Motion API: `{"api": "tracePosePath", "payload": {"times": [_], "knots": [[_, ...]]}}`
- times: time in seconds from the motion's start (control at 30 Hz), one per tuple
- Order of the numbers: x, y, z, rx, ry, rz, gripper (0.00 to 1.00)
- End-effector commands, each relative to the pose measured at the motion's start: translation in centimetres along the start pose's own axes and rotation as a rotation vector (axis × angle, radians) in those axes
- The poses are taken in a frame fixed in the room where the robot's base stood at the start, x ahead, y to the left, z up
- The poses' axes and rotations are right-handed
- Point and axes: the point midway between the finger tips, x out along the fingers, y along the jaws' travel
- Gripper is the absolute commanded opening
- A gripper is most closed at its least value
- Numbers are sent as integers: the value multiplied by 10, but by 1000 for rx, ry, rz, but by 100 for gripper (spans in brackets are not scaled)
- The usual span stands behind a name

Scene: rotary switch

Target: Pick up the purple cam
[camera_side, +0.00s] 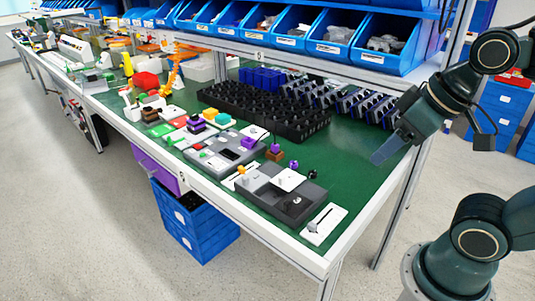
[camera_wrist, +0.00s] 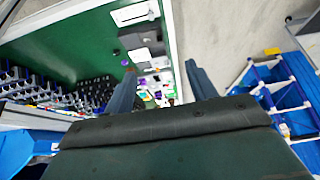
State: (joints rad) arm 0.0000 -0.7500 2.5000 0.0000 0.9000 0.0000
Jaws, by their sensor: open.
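Several small purple parts lie on the green bench top in the side view. One small purple part (camera_side: 294,164) is near the grey switch housing, and another purple part (camera_side: 274,148) sits on a brown block. They are too small to tell which is the cam. My gripper (camera_side: 380,158) is raised above the bench's right end, well apart from them. In the wrist view my gripper (camera_wrist: 160,66) shows two blue fingers spread wide with nothing held between them. A small dark purple part (camera_wrist: 125,63) shows beside the left fingertip in that view.
A grey switch housing (camera_side: 288,197) and a white plate with a lever (camera_side: 323,224) are near the front edge. A black rack (camera_side: 262,112) and blue bins (camera_side: 330,38) stand behind. Green surface (camera_side: 350,165) right of the rack is clear.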

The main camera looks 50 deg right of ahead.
Motion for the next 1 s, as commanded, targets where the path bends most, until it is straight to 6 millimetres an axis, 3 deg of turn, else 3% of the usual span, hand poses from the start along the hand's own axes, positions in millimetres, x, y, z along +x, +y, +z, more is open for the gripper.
{"api": "tracePosePath", "payload": {"times": [0.47, 0.67, 1.0], "knots": [[4, 0, -8, 35, -5, -2, 56], [17, 2, -31, 140, -17, -13, 56], [59, 16, -82, 425, -41, -64, 56]]}}
